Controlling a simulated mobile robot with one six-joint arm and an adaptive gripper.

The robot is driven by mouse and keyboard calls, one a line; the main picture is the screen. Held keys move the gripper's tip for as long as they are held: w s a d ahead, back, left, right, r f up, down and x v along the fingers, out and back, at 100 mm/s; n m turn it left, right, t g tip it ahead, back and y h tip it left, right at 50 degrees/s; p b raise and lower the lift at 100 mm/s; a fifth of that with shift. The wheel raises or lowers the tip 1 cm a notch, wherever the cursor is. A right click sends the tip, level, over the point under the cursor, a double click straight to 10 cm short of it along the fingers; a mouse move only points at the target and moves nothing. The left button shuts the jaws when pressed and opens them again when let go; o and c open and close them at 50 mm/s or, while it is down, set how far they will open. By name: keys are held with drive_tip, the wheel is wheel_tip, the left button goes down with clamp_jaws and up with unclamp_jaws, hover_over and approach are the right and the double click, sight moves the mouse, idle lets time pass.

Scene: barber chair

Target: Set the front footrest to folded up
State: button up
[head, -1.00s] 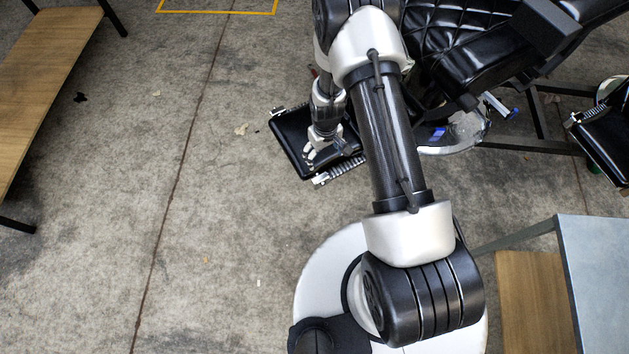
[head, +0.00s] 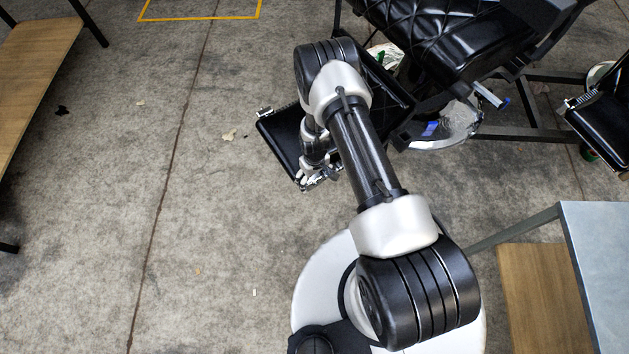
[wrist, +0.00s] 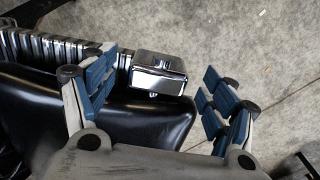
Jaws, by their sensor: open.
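The front footrest (head: 280,135) is a black padded panel with chrome trim, out to the left of the barber chair (head: 440,35). My arm partly covers it in the head view. My gripper (head: 317,183) is over its lower edge. In the wrist view my gripper (wrist: 160,95) is open. Its blue-padded fingers stand on either side of the chrome end block (wrist: 158,73) of the footrest's ribbed bar (wrist: 55,48). Clear space shows between block and right finger; the left finger overlaps the bar in the picture. Contact cannot be told. The black pad (wrist: 100,115) lies below the bar.
A wooden bench (head: 35,60) stands at the left. A grey-topped table (head: 600,250) and a wooden surface (head: 535,295) are at the lower right. Another black padded piece with chrome trim (head: 605,125) is at the right edge.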

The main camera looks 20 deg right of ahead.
drive_tip(key=shift+f, duration=0.65)
drive_tip(key=shift+c, duration=0.4)
drive_tip(key=c, duration=1.4)
drive_tip(key=shift+c, duration=0.2)
drive_tip(key=shift+w+r, duration=0.1)
